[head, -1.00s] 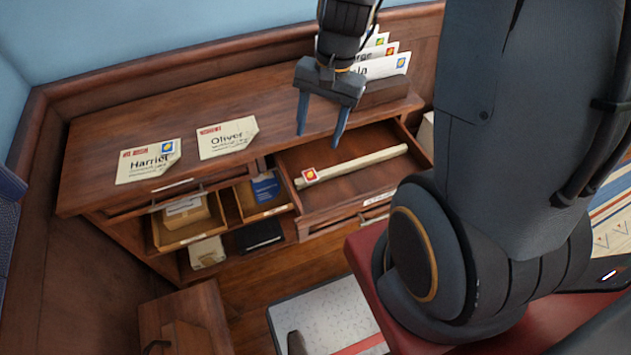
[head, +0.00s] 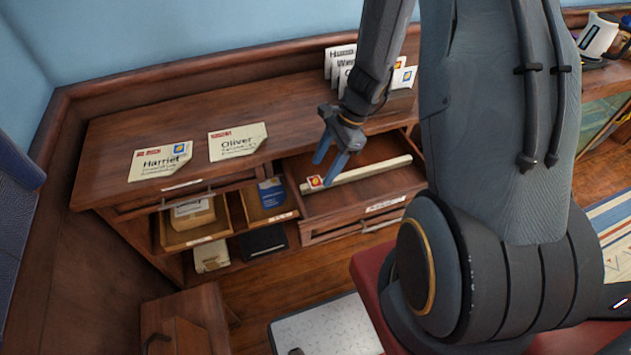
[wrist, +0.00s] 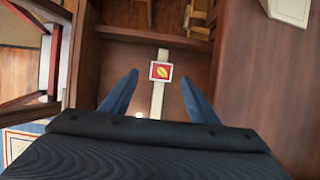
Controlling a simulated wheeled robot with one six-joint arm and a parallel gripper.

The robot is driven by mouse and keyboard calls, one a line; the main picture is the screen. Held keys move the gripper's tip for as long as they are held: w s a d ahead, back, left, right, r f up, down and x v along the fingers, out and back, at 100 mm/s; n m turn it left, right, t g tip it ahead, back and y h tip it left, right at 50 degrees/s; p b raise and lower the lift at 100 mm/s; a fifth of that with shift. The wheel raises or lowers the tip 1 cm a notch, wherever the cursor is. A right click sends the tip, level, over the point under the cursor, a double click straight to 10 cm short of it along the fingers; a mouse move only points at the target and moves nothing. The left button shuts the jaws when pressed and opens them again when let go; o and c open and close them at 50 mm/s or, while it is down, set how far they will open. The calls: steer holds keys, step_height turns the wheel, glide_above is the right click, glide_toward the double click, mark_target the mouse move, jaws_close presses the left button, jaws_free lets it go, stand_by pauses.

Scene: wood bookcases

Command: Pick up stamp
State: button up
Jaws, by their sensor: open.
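The stamp (head: 315,182) is a small red square with a yellow mark. It lies at the left end of a long pale strip (head: 372,171) inside the open drawer (head: 395,185). In the wrist view the stamp (wrist: 161,71) is near the middle, ahead of and between the fingertips. My gripper (head: 322,163) is open and empty, with blue fingers pointing down above the drawer, close to the stamp. It also shows in the wrist view (wrist: 158,83). The exact height between fingers and stamp is hard to tell.
Two envelopes, Harriet (head: 160,161) and Oliver (head: 237,142), lie on the desk top (head: 285,125). Upright envelopes (head: 340,62) stand behind my arm. Small open drawers (head: 207,228) hold a box and a blue packet (head: 271,193). A stool (head: 185,310) stands below.

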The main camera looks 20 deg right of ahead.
mark_target(316, 181)
steer(key=shift+p+x, duration=0.3)
steer(key=shift+x, duration=1.45)
steer(key=shift+w, duration=0.1)
steer(key=c, duration=1.1)
